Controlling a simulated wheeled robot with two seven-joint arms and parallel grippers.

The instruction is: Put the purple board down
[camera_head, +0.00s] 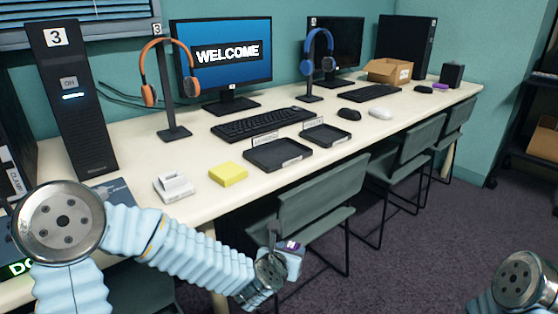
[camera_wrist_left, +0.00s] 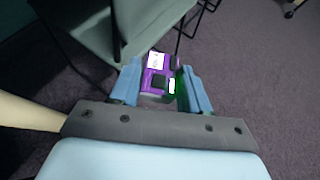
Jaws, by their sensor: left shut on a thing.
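The purple board (camera_wrist_left: 152,82) is between the fingers of my left gripper (camera_wrist_left: 160,88) in the left wrist view, with a white label and a dark chip on it. My left gripper (camera_head: 283,255) is shut on it. In the head view a small purple part of the board (camera_head: 292,245) shows at the gripper's tip. The gripper is in front of the table's front edge, beside a grey-green chair, over the carpet. My right arm shows at the lower right of the head view, but its fingers are out of sight.
The long cream table (camera_head: 225,205) holds two black trays (camera_head: 278,158), a yellow block (camera_head: 228,173), a white holder (camera_head: 173,187), keyboards, monitors and headphone stands. Chairs (camera_head: 315,215) stand along its front. Bare tabletop shows around the yellow block. An open cardboard box (camera_head: 388,71) stands farther back.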

